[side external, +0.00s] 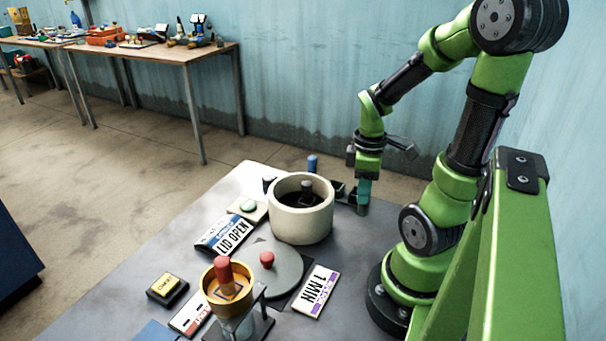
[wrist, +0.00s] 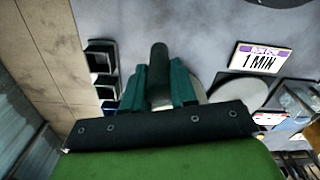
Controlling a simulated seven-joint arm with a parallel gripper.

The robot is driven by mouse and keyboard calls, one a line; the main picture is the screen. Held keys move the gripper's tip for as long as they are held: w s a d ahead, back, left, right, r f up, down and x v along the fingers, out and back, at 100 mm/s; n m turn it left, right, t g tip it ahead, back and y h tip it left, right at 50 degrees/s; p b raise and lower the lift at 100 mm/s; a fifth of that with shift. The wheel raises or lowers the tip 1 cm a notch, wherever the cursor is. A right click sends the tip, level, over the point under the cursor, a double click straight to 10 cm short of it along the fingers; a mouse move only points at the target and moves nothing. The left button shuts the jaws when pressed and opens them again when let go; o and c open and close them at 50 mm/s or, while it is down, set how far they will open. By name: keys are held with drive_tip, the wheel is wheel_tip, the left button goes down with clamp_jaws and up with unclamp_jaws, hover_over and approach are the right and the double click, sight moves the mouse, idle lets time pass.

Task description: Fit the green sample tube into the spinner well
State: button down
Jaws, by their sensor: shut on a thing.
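My gripper (side external: 363,197) is shut at the right of the white round spinner (side external: 286,224), outside its rim. In the wrist view, a dark greenish cylinder, apparently the green sample tube (wrist: 158,62), is held between the two teal fingers (wrist: 158,90). In the side view the fingers hide most of the tube, and its tip is hard to tell from them. The spinner is open on top, with a dark inside and a dark hub (side external: 306,188) in its middle. I cannot make out the individual wells.
Black holders (wrist: 101,60) stand left of the gripper in the wrist view. A blue tube (side external: 312,163) stands behind the spinner.

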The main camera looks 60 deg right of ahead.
drive_tip(key=shift+s+a+r, duration=0.15)
drive_tip(key=shift+r, duration=0.2)
wheel_tip(320, 180, up, 10)
drive_tip(key=shift+s+r, duration=0.1)
drive_tip(key=w+a+n, duration=0.4)
drive_tip(key=w+n, duration=0.1)
drive_tip(key=w, duration=0.2)
drive_tip(key=w+a+n, duration=0.3)
drive_tip(key=w+n, duration=0.1)
drive_tip(key=w, duration=0.4)
drive_tip(key=f, duration=1.5)
drive_tip(key=shift+s+f, duration=0.2)
drive_tip(key=shift+s, duration=0.05)
drive_tip(key=shift+f, duration=0.1)
drive_tip(key=c, duration=1.2)
unclamp_jaws()
